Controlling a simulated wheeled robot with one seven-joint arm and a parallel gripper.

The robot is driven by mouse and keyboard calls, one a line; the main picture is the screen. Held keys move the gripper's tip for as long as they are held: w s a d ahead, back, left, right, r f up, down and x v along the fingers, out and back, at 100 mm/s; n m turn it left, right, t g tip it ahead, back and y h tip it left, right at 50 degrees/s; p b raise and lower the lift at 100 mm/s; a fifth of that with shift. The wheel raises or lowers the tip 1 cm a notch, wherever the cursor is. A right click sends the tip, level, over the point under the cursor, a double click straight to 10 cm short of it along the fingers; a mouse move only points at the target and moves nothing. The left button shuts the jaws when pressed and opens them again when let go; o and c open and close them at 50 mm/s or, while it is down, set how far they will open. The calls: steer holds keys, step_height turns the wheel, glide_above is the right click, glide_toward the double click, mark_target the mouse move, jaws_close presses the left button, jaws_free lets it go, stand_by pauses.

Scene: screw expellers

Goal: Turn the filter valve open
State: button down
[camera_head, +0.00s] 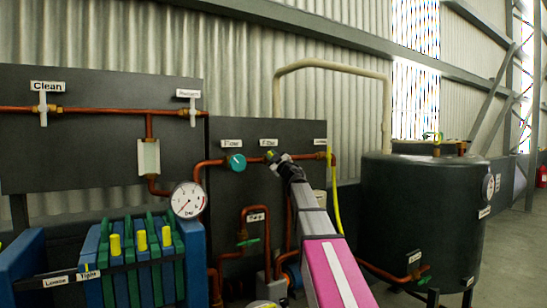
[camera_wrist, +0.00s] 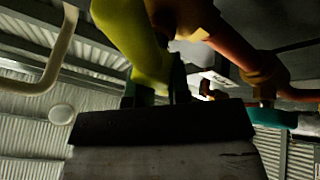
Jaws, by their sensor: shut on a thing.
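The filter valve sits on the copper pipe below a small white label that seems to read "Filter" (camera_head: 268,142), on the dark panel (camera_head: 258,195). In the head view my gripper (camera_head: 273,156) covers most of this valve. In the wrist view the valve's yellow-green handle (camera_wrist: 138,42) stands at the jaws of my gripper (camera_wrist: 153,92), which are shut on it. The handle's far end and the exact contact are partly hidden. How far the valve is turned cannot be told.
A teal round valve (camera_head: 236,162) is close by on the left; it also shows in the wrist view (camera_wrist: 272,115). A pressure gauge (camera_head: 188,199) is lower left. A yellow hose (camera_head: 335,195) hangs right of my gripper, before a dark tank (camera_head: 415,215).

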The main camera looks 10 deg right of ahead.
steer(key=n+g+y, duration=0.1)
steer(key=n, duration=0.1)
steer(key=n+g+y, duration=0.1)
steer(key=n, duration=0.1)
steer(key=f+n+g+y, duration=0.1)
steer(key=n, duration=0.2)
steer(key=shift+s+a, duration=0.1)
steer(key=shift+a, duration=0.2)
steer(key=shift+s+a+f+n+g+y, duration=0.1)
steer(key=shift+f+n+g+y, duration=0.15)
steer(key=shift+n+g, duration=0.6)
steer(key=shift+w+f+n+g+y, duration=0.1)
steer(key=shift+f+n+g+y, duration=0.15)
steer(key=shift+n, duration=1.15)
steer(key=shift+s+a+f+n+g+y, duration=0.1)
steer(key=shift+n+g+y, duration=0.1)
steer(key=shift+n+g, duration=0.7)
steer(key=shift+n+t, duration=0.3)
steer(key=shift+n, duration=0.05)
steer(key=c, duration=1.1)
jaws_free()
steer(key=v, duration=1)
steer(key=shift+s+d, duration=0.3)
steer(key=shift+f, duration=0.1)
